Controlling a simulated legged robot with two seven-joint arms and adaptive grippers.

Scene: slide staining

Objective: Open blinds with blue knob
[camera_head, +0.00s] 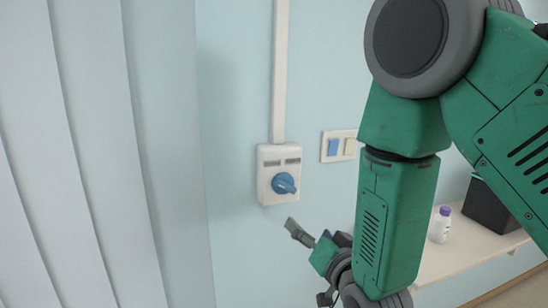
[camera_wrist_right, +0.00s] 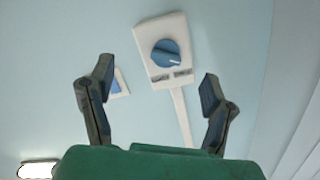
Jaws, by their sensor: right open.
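The blue knob (camera_head: 283,184) sits on a white wall box (camera_head: 266,160), with a white conduit running up from it. In the right wrist view the knob (camera_wrist_right: 166,53) is on the box (camera_wrist_right: 144,38), beyond and between my fingertips. My right gripper (camera_wrist_right: 154,72) is open and empty, its two fingers spread. In the head view my right gripper (camera_head: 312,237) is below and slightly right of the knob, apart from it. The blinds (camera_head: 75,150) hang as wide pale vertical slats at the left. My left gripper is not in view.
A switch plate (camera_head: 341,146) with a blue and a cream rocker is right of the box. A shelf (camera_head: 462,247) at the right holds a white bottle (camera_head: 440,225) with a purple cap and a black box (camera_head: 488,208). The wall around the knob is clear.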

